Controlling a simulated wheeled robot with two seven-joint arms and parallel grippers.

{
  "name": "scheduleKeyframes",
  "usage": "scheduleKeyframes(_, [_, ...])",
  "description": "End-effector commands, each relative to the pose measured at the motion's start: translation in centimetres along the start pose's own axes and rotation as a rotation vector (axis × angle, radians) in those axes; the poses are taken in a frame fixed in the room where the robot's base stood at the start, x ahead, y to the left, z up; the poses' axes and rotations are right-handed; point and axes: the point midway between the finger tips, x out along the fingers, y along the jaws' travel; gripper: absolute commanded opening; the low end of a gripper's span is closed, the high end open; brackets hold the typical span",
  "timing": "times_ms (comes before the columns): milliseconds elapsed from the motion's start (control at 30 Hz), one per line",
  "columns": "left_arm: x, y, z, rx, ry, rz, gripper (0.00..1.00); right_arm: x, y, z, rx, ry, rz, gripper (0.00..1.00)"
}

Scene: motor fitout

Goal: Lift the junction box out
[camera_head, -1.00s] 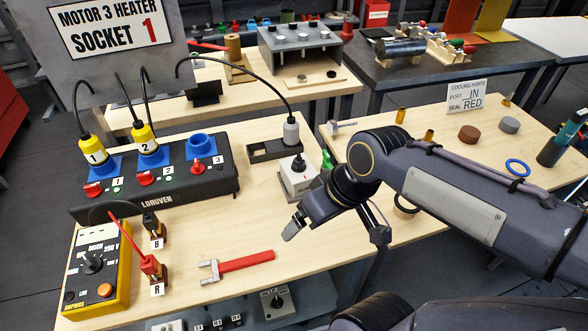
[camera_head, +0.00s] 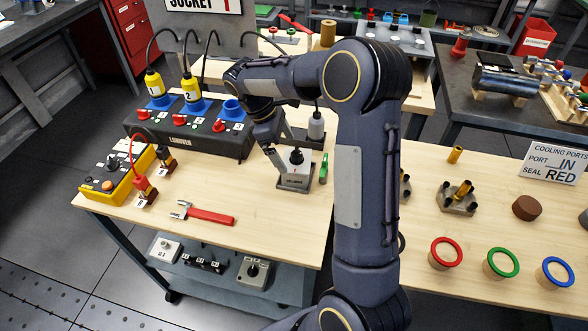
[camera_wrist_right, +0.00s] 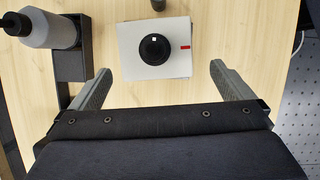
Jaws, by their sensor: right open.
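A light grey box with a round black knob (camera_head: 295,160) stands on the wooden bench. It looks like the junction box, but I cannot read its label well enough to be sure. The wrist view shows this box (camera_wrist_right: 130,62) from above, with a red mark beside the knob. My right gripper (camera_wrist_right: 161,69) is open and empty, its fingers spread toward the near corners of the box and apart from it. In the head view my right gripper (camera_head: 272,150) hangs beside the box, partly hidden by my own arm. My left gripper is not in view.
A black holder with a grey bottle-shaped plug (camera_head: 316,126) stands close behind the box. The socket unit (camera_head: 180,141), yellow meter (camera_head: 118,175) and red-handled wrench (camera_head: 205,215) are left. Another knobbed box (camera_head: 253,270) sits on the lower shelf.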

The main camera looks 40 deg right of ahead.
Motion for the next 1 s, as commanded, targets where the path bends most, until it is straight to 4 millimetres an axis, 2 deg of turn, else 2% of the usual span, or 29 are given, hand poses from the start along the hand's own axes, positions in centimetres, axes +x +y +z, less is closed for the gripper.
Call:
scheduleKeyframes(367, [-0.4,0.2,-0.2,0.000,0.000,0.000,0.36,4.0,0.3,0.4,-0.002,-0.007,-0.004,1.00])
scheduleKeyframes(600, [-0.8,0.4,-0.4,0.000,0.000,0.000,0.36,7.3,0.5,0.7,-0.003,-0.006,-0.002,1.00])
scheduleKeyframes(900, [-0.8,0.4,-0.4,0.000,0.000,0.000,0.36,7.8,0.6,0.6,-0.002,-0.005,0.001,1.00])
scheduleKeyframes(1000, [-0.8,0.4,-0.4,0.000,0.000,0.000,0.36,7.8,0.6,0.6,-0.002,-0.004,0.001,0.87])
